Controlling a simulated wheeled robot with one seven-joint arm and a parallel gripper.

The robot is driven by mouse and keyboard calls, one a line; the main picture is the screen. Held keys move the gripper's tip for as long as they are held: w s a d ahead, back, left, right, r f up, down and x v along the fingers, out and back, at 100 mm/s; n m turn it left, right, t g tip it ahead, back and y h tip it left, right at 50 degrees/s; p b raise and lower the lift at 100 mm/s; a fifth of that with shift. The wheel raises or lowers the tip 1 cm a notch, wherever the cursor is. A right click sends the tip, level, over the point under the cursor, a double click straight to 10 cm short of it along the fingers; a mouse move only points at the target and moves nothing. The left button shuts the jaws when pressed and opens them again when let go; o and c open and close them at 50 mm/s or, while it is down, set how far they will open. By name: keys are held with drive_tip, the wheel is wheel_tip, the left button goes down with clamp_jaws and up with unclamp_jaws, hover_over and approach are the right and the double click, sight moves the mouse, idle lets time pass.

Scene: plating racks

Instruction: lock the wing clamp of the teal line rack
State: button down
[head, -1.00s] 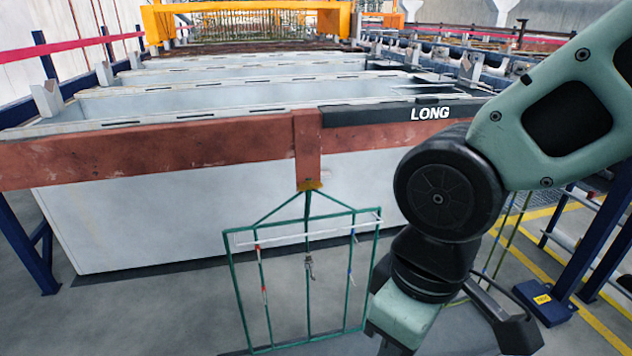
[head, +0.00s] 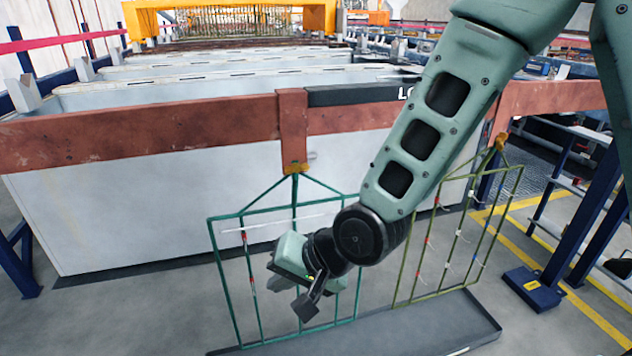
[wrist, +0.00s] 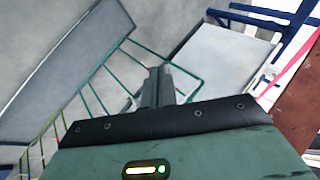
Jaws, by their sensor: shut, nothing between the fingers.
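The teal line rack (head: 212,262) hangs below a rust-red bracket (head: 292,120) at the front of the tank. A small yellow, clamp-like piece (head: 294,168) sits where the rack's top meets the bracket; its locked or unlocked state is too small to tell. My gripper (head: 308,302) is in front of the rack's lower middle, well below the yellow piece, and covers part of the rack's bars. In the wrist view my gripper's fingers (wrist: 159,85) are together and empty. Teal bars of the rack (wrist: 150,51) show beyond them; the yellow piece is not visible there.
An olive rack (head: 408,275) with several small parts hangs to the right, beside my forearm. A dark grey tray (head: 440,325) lies on the floor below the racks. A blue post with a foot (head: 535,288) stands at right.

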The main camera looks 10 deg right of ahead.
drive_tip(key=w+d+f+m+t+y+b, duration=0.1)
drive_tip(key=w+f+m+t+y+b, duration=0.2)
drive_tip(key=w+m+t, duration=0.8)
drive_tip(key=w+d+m+t+h+b, duration=0.1)
drive_tip(key=d+m+h, duration=0.3)
drive_tip(key=m, duration=0.6)
drive_tip(key=w+d+r+m+t+h+b, duration=0.1)
drive_tip(key=w+d+m+t+h, duration=0.3)
drive_tip(key=d+m, duration=0.4)
drive_tip(key=m+b, duration=0.1)
drive_tip(key=m, duration=0.1)
drive_tip(key=shift+w+m, duration=0.15)
drive_tip(key=shift+m, duration=0.15)
drive_tip(key=shift+r, duration=0.1)
drive_tip(key=w+r+p, duration=0.2)
drive_tip(key=w+r, duration=0.4)
drive_tip(key=w, duration=0.3)
drive_tip(key=shift+w+a+r+p, duration=0.2)
drive_tip(key=shift+w+a+p, duration=0.15)
drive_tip(key=shift+a, duration=0.1)
